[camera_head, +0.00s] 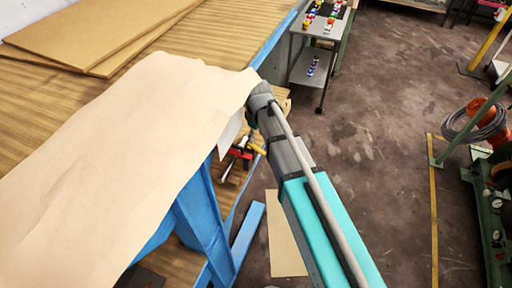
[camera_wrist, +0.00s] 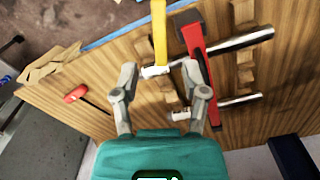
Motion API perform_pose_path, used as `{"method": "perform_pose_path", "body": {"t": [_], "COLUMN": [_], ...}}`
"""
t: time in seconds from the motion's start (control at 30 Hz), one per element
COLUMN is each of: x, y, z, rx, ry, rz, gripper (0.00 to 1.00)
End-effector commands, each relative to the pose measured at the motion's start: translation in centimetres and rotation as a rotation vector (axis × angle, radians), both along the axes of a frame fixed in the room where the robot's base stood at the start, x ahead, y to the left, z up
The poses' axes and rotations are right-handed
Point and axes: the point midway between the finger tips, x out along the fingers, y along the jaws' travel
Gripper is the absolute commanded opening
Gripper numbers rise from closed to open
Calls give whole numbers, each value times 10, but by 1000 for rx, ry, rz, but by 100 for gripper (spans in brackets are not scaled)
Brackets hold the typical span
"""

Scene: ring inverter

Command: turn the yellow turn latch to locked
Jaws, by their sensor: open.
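A yellow bar (camera_wrist: 159,32), which appears to be the turn latch's handle, runs down from the top edge of the wrist view. Its lower end is at a small pale metal piece (camera_wrist: 155,72). My gripper (camera_wrist: 160,70) is open, with one grey finger on each side of that lower end. No contact is clear, and the gap in depth cannot be judged. A small yellow part (camera_head: 257,148) shows beside the workbench in the head view, below my wrist. The gripper itself is mostly hidden there. The latch's locked mark is not visible.
A red bar (camera_wrist: 197,65) and a metal rod (camera_wrist: 240,40) lie close to the right finger. A red-handled tool (camera_wrist: 76,94) is to the left on the wooden panel (camera_wrist: 60,100). A large beige sheet (camera_head: 120,150) covers much of the workbench beside my arm.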

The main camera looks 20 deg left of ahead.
Motion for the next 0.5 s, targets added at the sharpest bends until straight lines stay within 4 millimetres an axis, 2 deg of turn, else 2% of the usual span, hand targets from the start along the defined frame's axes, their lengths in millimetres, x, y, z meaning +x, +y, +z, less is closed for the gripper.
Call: {"method": "perform_pose_path", "body": {"t": [0.03, 0.5], "x": [0, 0], "y": [0, 0], "z": [-8, -43], "rx": [0, 0], "ry": [0, 0], "rz": [0, 0], "gripper": [57, 57]}}
